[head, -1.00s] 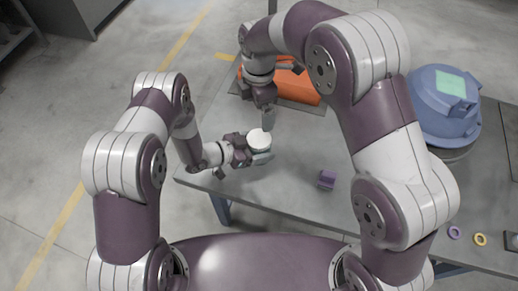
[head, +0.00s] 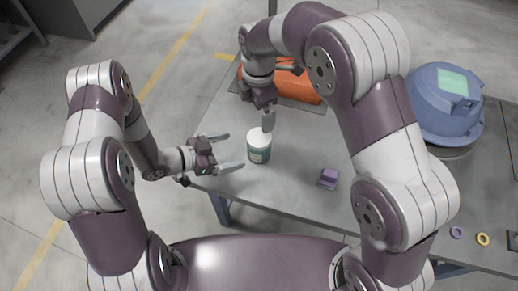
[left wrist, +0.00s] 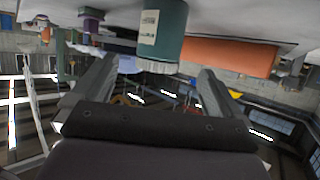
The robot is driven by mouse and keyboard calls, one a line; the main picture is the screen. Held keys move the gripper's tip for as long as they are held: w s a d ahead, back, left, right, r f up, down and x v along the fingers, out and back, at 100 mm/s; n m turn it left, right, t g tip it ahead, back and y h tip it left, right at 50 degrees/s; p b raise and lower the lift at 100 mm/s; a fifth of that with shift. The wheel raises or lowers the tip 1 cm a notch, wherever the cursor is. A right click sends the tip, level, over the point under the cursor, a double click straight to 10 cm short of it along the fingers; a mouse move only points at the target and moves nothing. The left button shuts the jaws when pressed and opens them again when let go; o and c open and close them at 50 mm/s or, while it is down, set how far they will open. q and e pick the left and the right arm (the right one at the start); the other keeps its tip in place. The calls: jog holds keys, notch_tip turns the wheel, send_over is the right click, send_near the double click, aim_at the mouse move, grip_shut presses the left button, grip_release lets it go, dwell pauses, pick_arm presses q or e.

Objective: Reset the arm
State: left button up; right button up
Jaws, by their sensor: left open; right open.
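A small jar (head: 258,150) with a white lid and a dark green label stands upright on the grey table. It also shows upside down in the left wrist view, as a green jar (left wrist: 162,30) beyond the fingertips. My left gripper (head: 228,151) is open and empty, left of the jar, with its fingers pointing toward it and a gap between. Its spread fingers also show in the left wrist view (left wrist: 158,80). My right gripper (head: 268,120) is above and just behind the jar, pointing down; its fingers overlap in this view, and I see nothing held.
An orange object (head: 297,83) lies on a dark mat behind my right gripper. A purple block (head: 328,177) sits right of the jar. A blue round device (head: 443,103) and small purple (head: 456,232) and yellow (head: 482,239) rings are at the right. The table's front left is clear.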

pick_arm(q)
jog(key=shift+v, duration=1.1)
